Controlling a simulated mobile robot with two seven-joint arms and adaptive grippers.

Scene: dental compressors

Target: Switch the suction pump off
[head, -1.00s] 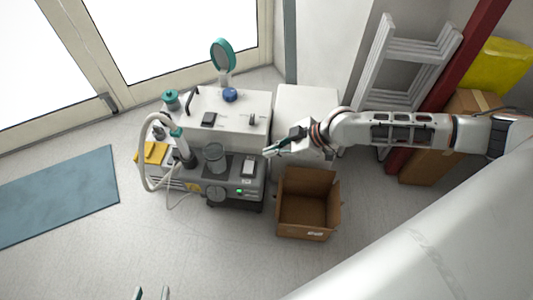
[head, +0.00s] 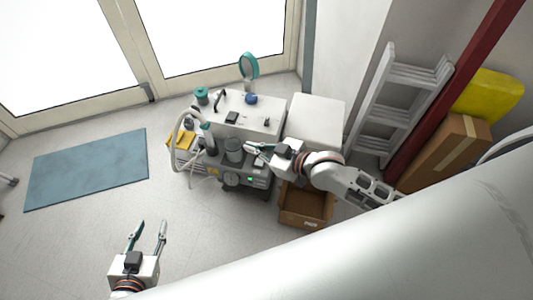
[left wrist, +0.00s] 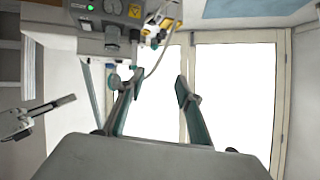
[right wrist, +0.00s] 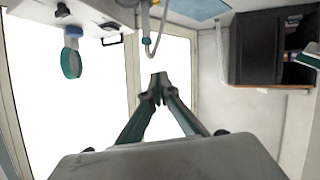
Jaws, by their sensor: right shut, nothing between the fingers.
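The suction pump (head: 231,181) is a grey machine with a clear canister (head: 233,150) on top, a round gauge-like part in front and a pale hose (head: 180,124) at its left. A green light (head: 250,179) glows on its front; in the left wrist view a green light (left wrist: 90,8) also glows. My right gripper (head: 248,147) is shut and empty, above the pump's right end, and hides part of its top. I cannot tell whether it touches anything. In the right wrist view its fingertips (right wrist: 158,80) meet. My left gripper (head: 151,223) is open and empty, away from the pump.
A white cabinet (head: 262,105) stands behind the pump, with a round teal-rimmed mirror (head: 249,66). An open cardboard box (head: 303,208) is on the floor at right. A ladder (head: 395,105) leans farther right. A blue mat (head: 88,170) lies on clear floor at left.

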